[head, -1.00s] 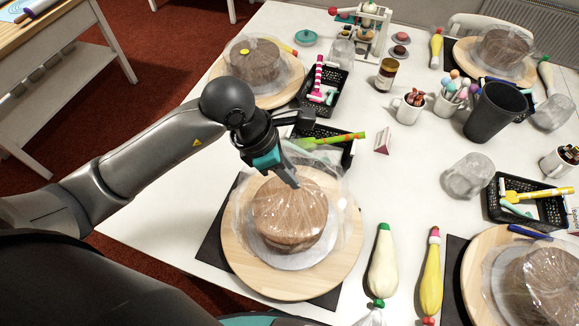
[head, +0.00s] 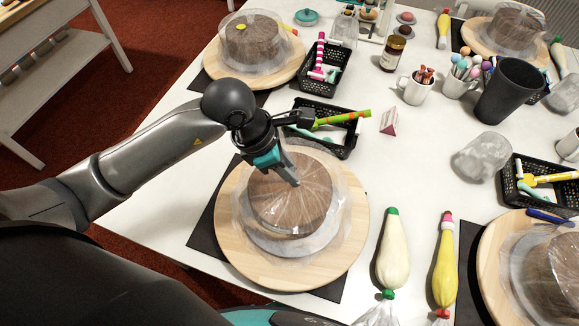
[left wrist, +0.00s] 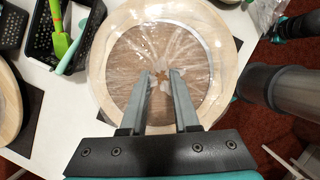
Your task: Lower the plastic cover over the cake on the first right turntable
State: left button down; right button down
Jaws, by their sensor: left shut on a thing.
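A brown cake (head: 285,217) stands on a round wooden turntable (head: 240,262) at the near middle of the table. A clear plastic cover (head: 345,205) surrounds the cake; it also shows in the left wrist view (left wrist: 200,40). My left gripper (head: 295,183) points down at the top of the cover, with its fingertips close above the cake top. In the left wrist view the fingers (left wrist: 161,75) pinch the cover's middle, with a narrow gap between them. The cover's lower edge is hard to see, so I cannot tell whether it touches the board. My right gripper is not recognisable.
Two piping bags (head: 392,250) (head: 444,265) lie right of the turntable. A black basket (head: 335,148) with a green tool stands behind it. Another covered cake (head: 550,272) is at the lower right.

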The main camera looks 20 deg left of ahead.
pick_arm(q)
jog(key=shift+f+b, duration=0.4)
jog(key=shift+f, duration=0.25)
jog(key=shift+f+b, duration=0.45)
jog(key=c, duration=0.6)
grip_release()
jog(key=shift+r, duration=0.1)
jog(key=shift+r+p, duration=2.6)
jog(key=shift+r, duration=0.9)
jog(key=shift+f, duration=0.1)
